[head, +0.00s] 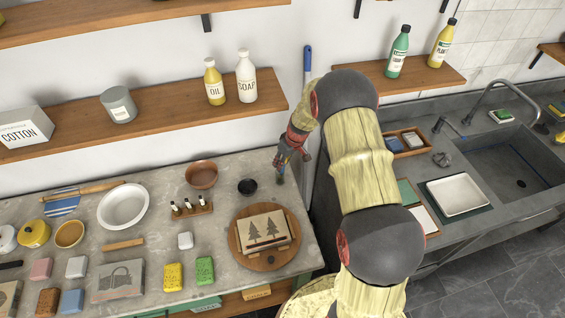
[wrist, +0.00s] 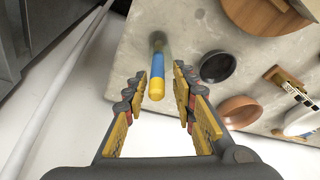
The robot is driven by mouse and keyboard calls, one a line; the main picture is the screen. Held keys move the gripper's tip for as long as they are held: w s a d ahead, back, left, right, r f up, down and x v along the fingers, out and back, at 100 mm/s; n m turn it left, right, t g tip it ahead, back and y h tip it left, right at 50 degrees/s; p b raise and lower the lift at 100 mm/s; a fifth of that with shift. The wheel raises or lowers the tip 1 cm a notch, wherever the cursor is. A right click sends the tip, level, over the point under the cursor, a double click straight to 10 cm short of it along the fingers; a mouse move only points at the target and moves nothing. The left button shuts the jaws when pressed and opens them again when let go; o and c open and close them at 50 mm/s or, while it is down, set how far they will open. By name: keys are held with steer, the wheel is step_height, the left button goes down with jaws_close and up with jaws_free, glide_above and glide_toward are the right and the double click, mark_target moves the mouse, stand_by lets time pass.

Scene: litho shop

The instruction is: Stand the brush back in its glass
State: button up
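My gripper (head: 283,158) is over the back edge of the grey counter, right of a small black bowl (head: 247,187). In the wrist view its fingers (wrist: 160,88) are open. Between and just beyond the fingertips is a slim object with a yellow end and a blue band (wrist: 157,72), probably the brush handle. Gaps show on both sides of it. Its far end is greenish and glassy (wrist: 159,42), perhaps the glass; I cannot tell whether the handle stands in it. In the head view the fingers hide most of this object.
The black bowl also shows in the wrist view (wrist: 217,66), beside a brown bowl (wrist: 239,110). A round wooden board (head: 240,245) with a tree-printed block lies in front. A blue-topped pole (head: 307,60) stands against the wall. A shelf (head: 150,108) with bottles hangs above the counter.

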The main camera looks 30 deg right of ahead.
steer(key=shift+o, duration=0.5)
steer(key=shift+d+r, duration=0.1)
steer(key=shift+r, duration=0.35)
steer(key=v, duration=1.1)
